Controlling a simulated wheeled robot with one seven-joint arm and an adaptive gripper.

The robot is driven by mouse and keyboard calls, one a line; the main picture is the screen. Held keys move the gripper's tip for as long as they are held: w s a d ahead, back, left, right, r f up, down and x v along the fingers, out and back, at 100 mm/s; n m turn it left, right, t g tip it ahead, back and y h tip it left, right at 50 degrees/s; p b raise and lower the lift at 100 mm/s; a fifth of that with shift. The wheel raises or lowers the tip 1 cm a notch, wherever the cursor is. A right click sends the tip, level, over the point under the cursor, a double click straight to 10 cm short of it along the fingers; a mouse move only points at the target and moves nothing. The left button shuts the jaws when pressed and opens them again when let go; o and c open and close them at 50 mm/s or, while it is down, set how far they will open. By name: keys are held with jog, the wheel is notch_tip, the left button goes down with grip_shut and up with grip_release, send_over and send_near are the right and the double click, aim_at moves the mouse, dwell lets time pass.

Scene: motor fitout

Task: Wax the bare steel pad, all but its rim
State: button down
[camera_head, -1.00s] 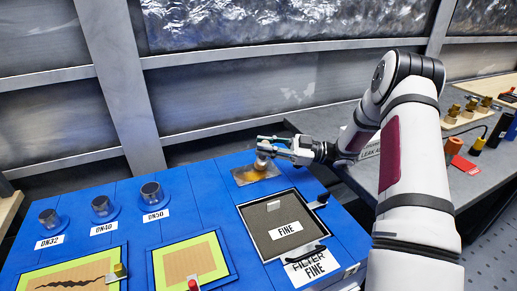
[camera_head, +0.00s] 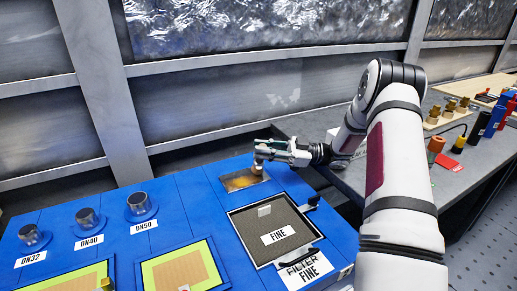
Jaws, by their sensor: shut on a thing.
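The steel pad (camera_head: 238,182) is a small rectangular plate with a brownish sheen and a paler edge, lying on the blue bench top near its back right. My gripper (camera_head: 262,158) is at the pad's right side. It is shut on a small pale block with an orange-brown lower part (camera_head: 258,167). The block is over the right part of the pad. I cannot tell whether it touches the surface. The block and fingers hide some of the pad's back right area. The pad is too small in view to tell waxed from bare areas.
A black-framed tray labelled FINE (camera_head: 270,250) sits in front of the pad. Round fittings marked DN32 (camera_head: 35,237), DN40 (camera_head: 88,219) and DN50 (camera_head: 139,204) stand left. A green-bordered panel (camera_head: 150,275) lies in front. The grey bench (camera_head: 450,150) at right holds several items.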

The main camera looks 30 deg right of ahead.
jog(key=shift+s+d+f+p, duration=0.1)
jog(key=shift+d+f+p, duration=0.3)
jog(key=shift+d+f, duration=0.1)
jog(key=shift+a+f+m+p, duration=0.25)
jog(key=shift+a+m+p, duration=0.05)
jog(key=shift+a, duration=0.25)
jog(key=a+p, duration=0.3)
jog(key=a, duration=0.8)
jog(key=shift+w+a+r, duration=0.15)
jog(key=shift+w+a, duration=0.1)
jog(key=shift+a, duration=0.1)
notch_tip(320, 180, up, 6)
jog(key=p, duration=0.3)
jog(key=shift+r, duration=0.2)
jog(key=shift+w+d, duration=0.1)
dwell(0.4)
